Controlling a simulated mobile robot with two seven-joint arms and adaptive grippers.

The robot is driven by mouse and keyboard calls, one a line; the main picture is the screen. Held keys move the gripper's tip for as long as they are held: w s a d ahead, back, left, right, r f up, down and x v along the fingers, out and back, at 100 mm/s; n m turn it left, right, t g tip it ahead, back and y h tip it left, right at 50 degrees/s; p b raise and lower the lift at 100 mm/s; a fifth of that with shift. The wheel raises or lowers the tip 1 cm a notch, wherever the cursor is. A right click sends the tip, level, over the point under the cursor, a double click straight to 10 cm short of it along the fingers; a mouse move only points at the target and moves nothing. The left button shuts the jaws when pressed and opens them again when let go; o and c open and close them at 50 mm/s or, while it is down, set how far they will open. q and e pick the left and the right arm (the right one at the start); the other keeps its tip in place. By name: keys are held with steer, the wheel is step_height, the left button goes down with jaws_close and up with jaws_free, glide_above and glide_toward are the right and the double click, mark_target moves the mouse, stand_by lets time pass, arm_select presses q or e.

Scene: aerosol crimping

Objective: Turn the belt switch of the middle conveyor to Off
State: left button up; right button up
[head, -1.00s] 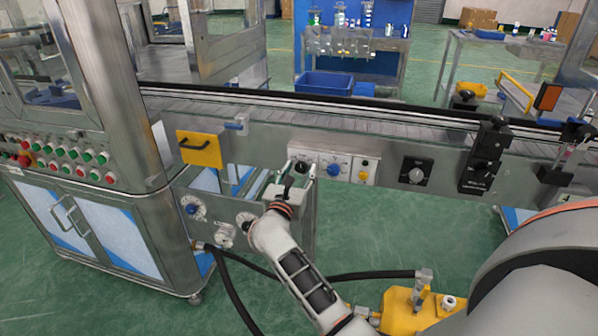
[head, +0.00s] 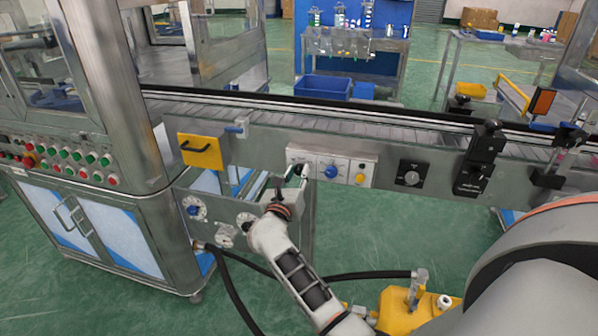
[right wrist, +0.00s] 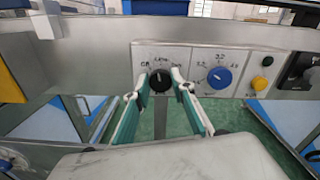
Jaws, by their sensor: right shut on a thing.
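The belt switch is a black knob (right wrist: 160,80) on a light control panel (head: 312,158) on the conveyor's front side. In the right wrist view it stands between the two fingers of my right gripper (right wrist: 161,84), which is shut on it. Small labels are printed above the knob, but its pointer setting is too small to read surely. In the head view my right gripper (head: 291,180) reaches up to the panel's left part and mostly hides the knob. My left gripper is not in view.
A blue dial (head: 331,171) and a yellow button (head: 360,178) sit just right of the switch. A black dial (head: 411,175) is farther right. A yellow handled box (head: 203,150) is on the left. Below are dials on a metal plate and a black hose (head: 232,290).

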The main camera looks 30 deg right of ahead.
steer(key=n+p, duration=0.2)
steer(key=n, duration=0.1)
steer(key=shift+r+n, duration=0.25)
steer(key=shift+n, duration=0.05)
steer(key=n+p, duration=0.2)
steer(key=shift+w+a+f+n, duration=0.1)
steer(key=shift+f+n, duration=0.05)
steer(key=shift+n, duration=0.15)
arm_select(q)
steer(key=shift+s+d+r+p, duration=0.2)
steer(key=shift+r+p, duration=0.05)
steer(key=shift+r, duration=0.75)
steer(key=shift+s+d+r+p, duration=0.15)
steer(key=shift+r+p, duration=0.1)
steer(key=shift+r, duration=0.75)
arm_select(e)
steer(key=shift+f+n, duration=0.15)
steer(key=shift+n, duration=0.45)
steer(key=o, duration=1.1)
